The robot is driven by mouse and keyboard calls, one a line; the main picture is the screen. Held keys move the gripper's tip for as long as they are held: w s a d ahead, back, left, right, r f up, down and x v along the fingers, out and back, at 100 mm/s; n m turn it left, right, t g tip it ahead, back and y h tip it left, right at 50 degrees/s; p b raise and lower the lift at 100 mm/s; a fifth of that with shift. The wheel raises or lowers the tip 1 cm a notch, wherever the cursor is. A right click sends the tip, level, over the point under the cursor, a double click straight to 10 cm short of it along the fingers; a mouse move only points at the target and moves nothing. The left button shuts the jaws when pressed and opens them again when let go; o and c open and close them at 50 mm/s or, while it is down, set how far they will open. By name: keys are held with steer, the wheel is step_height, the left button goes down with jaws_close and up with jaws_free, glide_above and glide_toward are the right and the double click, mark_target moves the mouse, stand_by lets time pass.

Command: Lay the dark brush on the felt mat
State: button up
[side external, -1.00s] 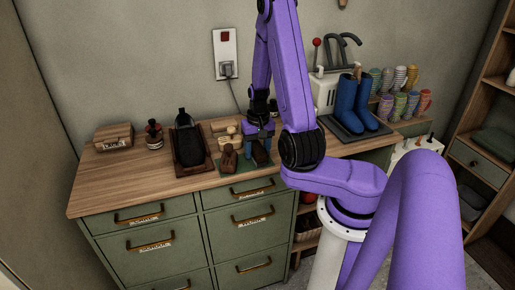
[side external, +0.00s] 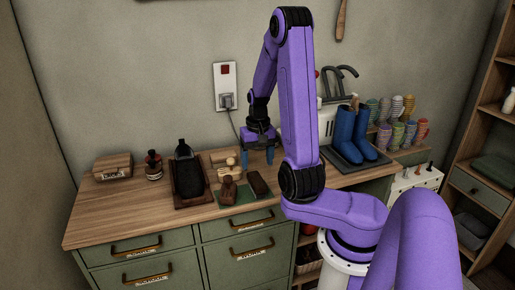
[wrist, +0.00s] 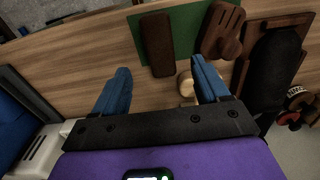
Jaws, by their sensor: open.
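The dark brush (side external: 259,183) is a dark brown block lying on the right part of the green felt mat (side external: 243,197). In the wrist view the brush (wrist: 157,43) lies mostly over the mat (wrist: 188,30), with one end reaching the mat's edge or slightly past it. My gripper (side external: 257,164) is open and empty, above and behind the brush. The wrist view shows its blue fingers (wrist: 160,84) apart with nothing between them, and the brush lies ahead of them, clear of both.
A reddish-brown brush with a knob (side external: 228,189) sits at the mat's left side. Pale wooden pieces (side external: 224,160) stand behind it. Blue boots (side external: 350,136) stand right.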

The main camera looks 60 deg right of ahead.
mark_target(257, 179)
steer(key=w+a+r+n, duration=0.1)
steer(key=a+r+n, duration=0.2)
steer(key=a+n, duration=0.35)
steer(key=w+a+r+n, duration=0.1)
steer(key=a+r+n, duration=0.25)
steer(key=a, duration=0.55)
steer(key=s+a+n, duration=0.4)
steer(key=s+n, duration=0.1)
steer(key=s, duration=0.4)
steer(key=s+a+n, duration=0.3)
steer(key=s+n, duration=0.3)
steer(key=s, duration=0.3)
steer(key=shift+s+a+r+n, duration=0.15)
steer(key=shift+a+r+n, duration=0.1)
steer(key=shift+a+n, duration=0.1)
